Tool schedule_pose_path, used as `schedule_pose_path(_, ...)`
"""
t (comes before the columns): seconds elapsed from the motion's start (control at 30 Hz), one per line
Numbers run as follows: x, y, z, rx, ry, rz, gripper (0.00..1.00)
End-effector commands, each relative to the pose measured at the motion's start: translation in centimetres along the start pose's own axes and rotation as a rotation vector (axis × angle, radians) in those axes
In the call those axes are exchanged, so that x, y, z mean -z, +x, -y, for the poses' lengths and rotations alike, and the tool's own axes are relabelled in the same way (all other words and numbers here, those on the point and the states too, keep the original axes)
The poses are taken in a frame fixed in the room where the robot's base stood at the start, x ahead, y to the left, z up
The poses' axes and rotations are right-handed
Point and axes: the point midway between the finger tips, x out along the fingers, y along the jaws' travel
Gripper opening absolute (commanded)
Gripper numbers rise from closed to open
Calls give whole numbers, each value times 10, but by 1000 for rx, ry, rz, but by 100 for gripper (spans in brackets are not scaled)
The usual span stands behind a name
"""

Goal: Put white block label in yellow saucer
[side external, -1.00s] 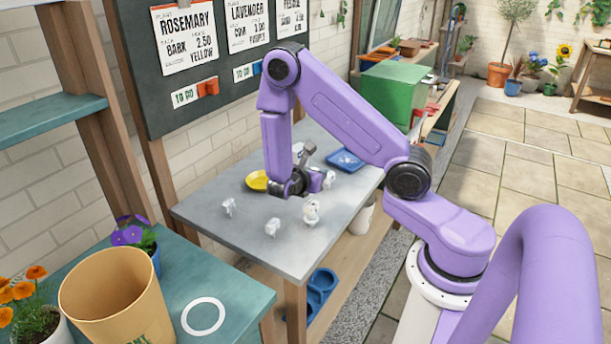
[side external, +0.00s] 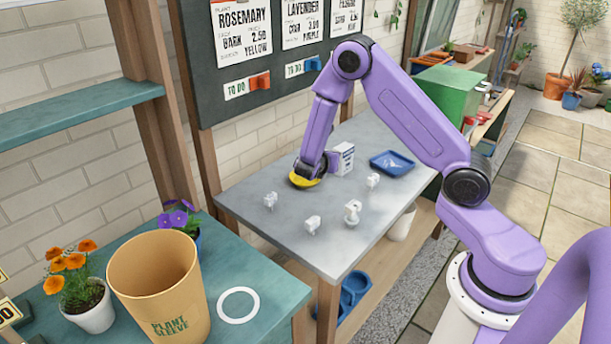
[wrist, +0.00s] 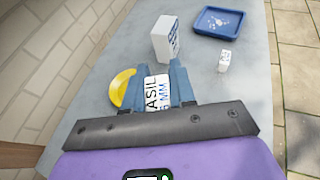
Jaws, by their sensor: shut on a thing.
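My gripper (side external: 306,167) is low over the yellow saucer (side external: 299,184) in the side view and hides part of it. In the wrist view my gripper (wrist: 155,80) is shut on a white block label (wrist: 157,88) with dark print reading "ASIL" and "MM". The block sits between the two blue fingers. The yellow saucer (wrist: 118,88) shows just left of the fingers there, partly covered by the left one. I cannot tell whether the block touches the saucer.
A white printed box (side external: 344,158) stands right beside the gripper. A blue tray (side external: 379,165) lies behind it. Several small white pieces, including one at the front (side external: 312,224), stand about the grey table (side external: 285,240). A board (side external: 215,98) with cards rises behind the table.

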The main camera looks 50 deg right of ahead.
Motion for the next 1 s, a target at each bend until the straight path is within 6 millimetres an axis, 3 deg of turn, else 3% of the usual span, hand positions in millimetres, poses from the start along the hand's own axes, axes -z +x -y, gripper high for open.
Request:
schedule_pose_path(0.57,14,69,-69,-2,0,2,0)
schedule_pose_path(1.0,50,113,-101,-2,-1,2,0)
